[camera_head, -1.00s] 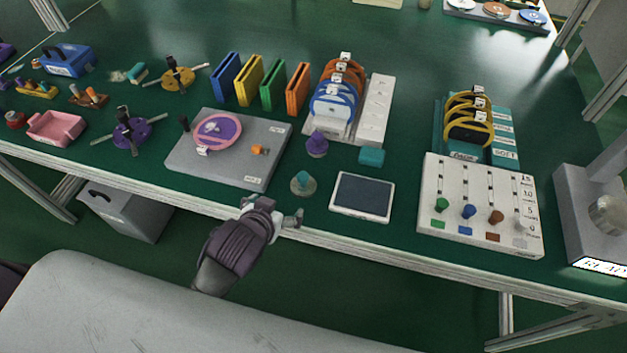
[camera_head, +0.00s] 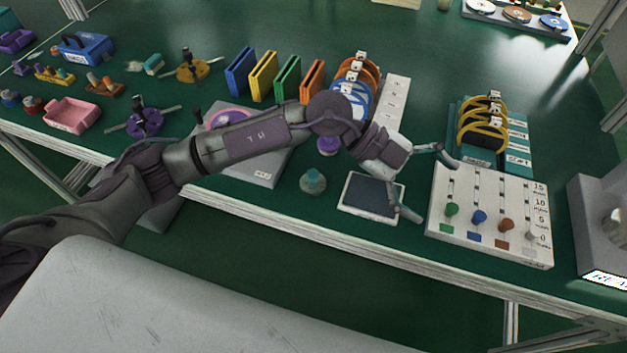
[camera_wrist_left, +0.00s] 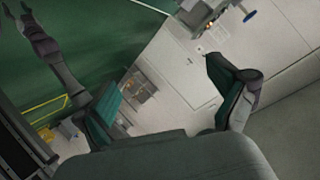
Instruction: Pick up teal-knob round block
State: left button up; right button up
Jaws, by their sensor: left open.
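The teal-knob round block (camera_head: 313,181) stands upright near the front edge of the green bench, just left of the dark-screened tablet (camera_head: 371,195). My left arm reaches in from the left, passing behind the block in the picture. My left gripper (camera_head: 437,190) is open and empty, right of the block, over the gap between the tablet and the white slider board. Its spread fingers also show in the left wrist view (camera_wrist_left: 165,95), with nothing between them. The block does not show there. A dark arm end, probably my right gripper (camera_wrist_left: 32,22), shows at that view's upper left, too unclear to read.
The white slider board (camera_head: 490,215) with coloured knobs stands right of my left gripper. A purple knob piece (camera_head: 328,146) and a grey plate (camera_head: 262,173) are partly hidden by my left arm. Coloured upright folders (camera_head: 263,76) and ring racks stand behind it.

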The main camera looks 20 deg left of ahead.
pick_arm(q)
jog(key=w+a+f+y, duration=0.3)
jog(key=a+f+y, duration=0.1)
jog(key=a+y, duration=0.15)
jog(key=n+t+y, duration=0.2)
jog(key=n+y, duration=0.3)
jog(key=y, duration=0.2)
send_over(312, 172)
jog(key=d, duration=0.1)
jog(key=f, duration=0.1)
jog(key=shift+y, duration=0.25)
jog(key=f, duration=0.5)
jog(key=f+p, duration=0.1)
jog(key=f, duration=0.2)
jog(key=shift+w+a, duration=0.25)
jog(key=f, duration=0.1)
jog(key=f+p, duration=0.1)
jog(key=f, duration=0.3)
jog(key=shift+s+a+f, duration=0.15)
jog(key=shift+s+a, duration=0.1)
jog(key=shift+s, duration=0.1)
jog(key=shift+f, duration=0.3)
jog(key=c, duration=1.5)
jog(key=shift+r, duration=0.2)
